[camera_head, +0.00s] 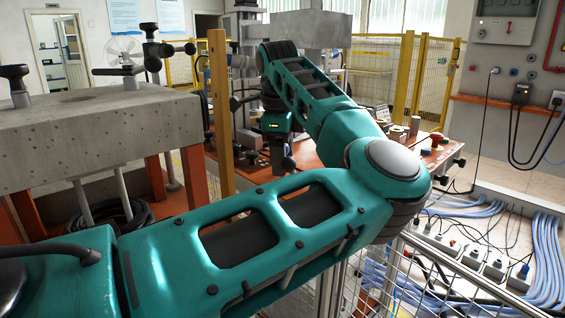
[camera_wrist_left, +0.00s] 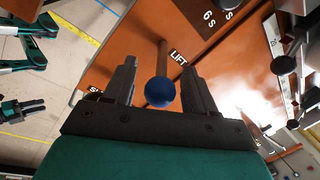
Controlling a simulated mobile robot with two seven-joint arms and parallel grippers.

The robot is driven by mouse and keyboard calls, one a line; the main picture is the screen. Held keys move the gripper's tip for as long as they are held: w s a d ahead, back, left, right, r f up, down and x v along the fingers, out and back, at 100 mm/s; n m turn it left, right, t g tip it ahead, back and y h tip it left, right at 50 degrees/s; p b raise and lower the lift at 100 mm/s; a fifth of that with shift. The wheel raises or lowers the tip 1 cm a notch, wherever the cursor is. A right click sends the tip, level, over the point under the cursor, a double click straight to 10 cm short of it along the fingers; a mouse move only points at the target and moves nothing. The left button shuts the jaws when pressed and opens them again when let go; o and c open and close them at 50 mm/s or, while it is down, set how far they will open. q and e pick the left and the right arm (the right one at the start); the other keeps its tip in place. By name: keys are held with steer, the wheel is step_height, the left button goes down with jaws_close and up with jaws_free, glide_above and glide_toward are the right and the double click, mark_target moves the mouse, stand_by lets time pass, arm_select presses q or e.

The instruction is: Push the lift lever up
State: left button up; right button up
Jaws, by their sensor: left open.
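The lift lever shows in the left wrist view as a blue ball knob (camera_wrist_left: 160,92) on a thin brown rod, beside a white LIFT label (camera_wrist_left: 179,57) on an orange panel (camera_wrist_left: 135,65). My left gripper (camera_wrist_left: 159,63) is open, with one dark finger on each side of the knob. Gaps show between the knob and both fingers. In the head view my left arm reaches across, and its wrist (camera_head: 277,122) points down at the orange bench; the fingers and the blue knob cannot be made out there. My right gripper (camera_wrist_left: 22,110) shows small at the left edge of the wrist view.
A concrete-topped table (camera_head: 95,140) with clamp handles stands at the left. A wooden post (camera_head: 220,110) rises close beside my left arm. A mesh fence (camera_head: 440,270) and cabled sockets (camera_head: 480,255) are at the lower right. Another dark ball knob (camera_wrist_left: 284,65) sits right of the lever.

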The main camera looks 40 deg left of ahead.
arm_select(q)
steer(key=shift+f, duration=0.4)
steer(key=shift+c, duration=0.2)
jaws_close()
